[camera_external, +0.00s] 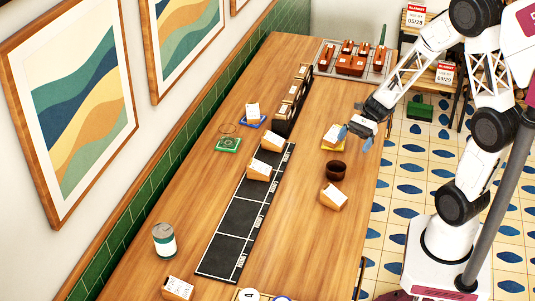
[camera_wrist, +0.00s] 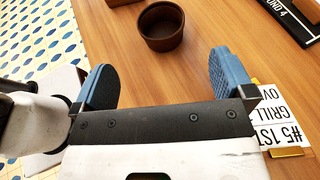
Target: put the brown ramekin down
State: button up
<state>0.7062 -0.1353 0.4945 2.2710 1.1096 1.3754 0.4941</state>
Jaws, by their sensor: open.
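The brown ramekin (camera_external: 336,170) stands upright on the wooden table (camera_external: 310,240), near its right edge. It is round and dark brown, and it looks empty in the wrist view (camera_wrist: 162,27). My gripper (camera_external: 355,132) is low over the table beside the ramekin, on its far side in the external view. In the wrist view my gripper's two blue fingers (camera_wrist: 160,80) are spread wide with nothing between them. The ramekin lies just beyond the fingertips, apart from them.
A ticket holder on a yellow coaster (camera_external: 332,137) is close to my gripper. Another wooden ticket block (camera_external: 333,197) stands near the ramekin. A black numbered strip (camera_external: 236,218) runs along the table with blocks on it. A can (camera_external: 164,240) stands at front left. Clear wood lies right of the strip.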

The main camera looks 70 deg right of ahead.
jog(key=shift+a, duration=0.1)
dwell(0.4)
jog(key=shift+s+a+r+n+g, duration=0.15)
jog(key=shift+a+r+n+g, duration=0.15)
jog(key=shift+a+r+n, duration=0.15)
jog(key=s+a+r+n+g+h, duration=0.1)
jog(key=s+a+r+n+h, duration=0.5)
jog(key=n, duration=0.4)
jog(key=s+a+r+n+h, duration=0.6)
jog(key=a+r+n, duration=0.1)
jog(key=r+n, duration=0.3)
jog(key=shift+a+n+g+h, duration=0.3)
jog(key=shift+a+n+g, duration=0.1)
jog(key=shift+n, duration=0.25)
